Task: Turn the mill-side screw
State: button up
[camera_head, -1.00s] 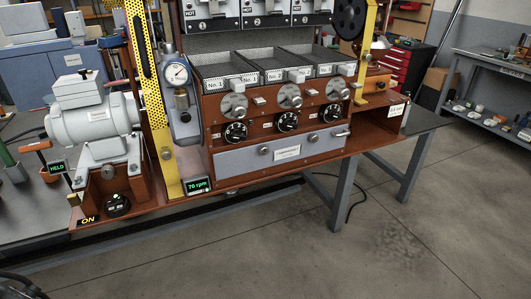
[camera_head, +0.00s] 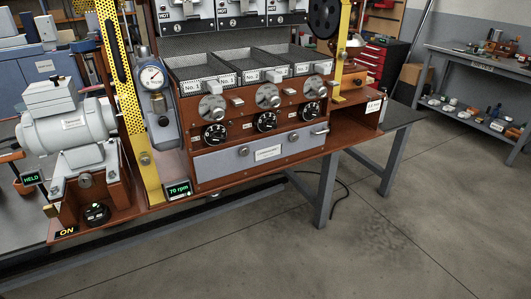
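Two round metal screw heads sit on this panel: a left one (camera_head: 243,151) and a right one (camera_head: 293,138), nearer a small wooden box with a knob (camera_head: 354,76) that resembles a mill. No label here tells which is the mill-side screw. A metal handle (camera_head: 320,131) sticks out at the panel's right end. My gripper is not in view.
Above the panel are several black dials (camera_head: 266,122), metal discs (camera_head: 268,97) and labelled trays (camera_head: 240,72). The floor (camera_head: 300,255) in front is clear.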

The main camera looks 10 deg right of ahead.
aim_at(294, 137)
jog(key=i+l+u, duration=0.1)
jog(key=l+u, duration=0.15)
jog(key=l, duration=0.45)
jog(key=l+u, duration=0.3)
jog(key=l, duration=0.4)
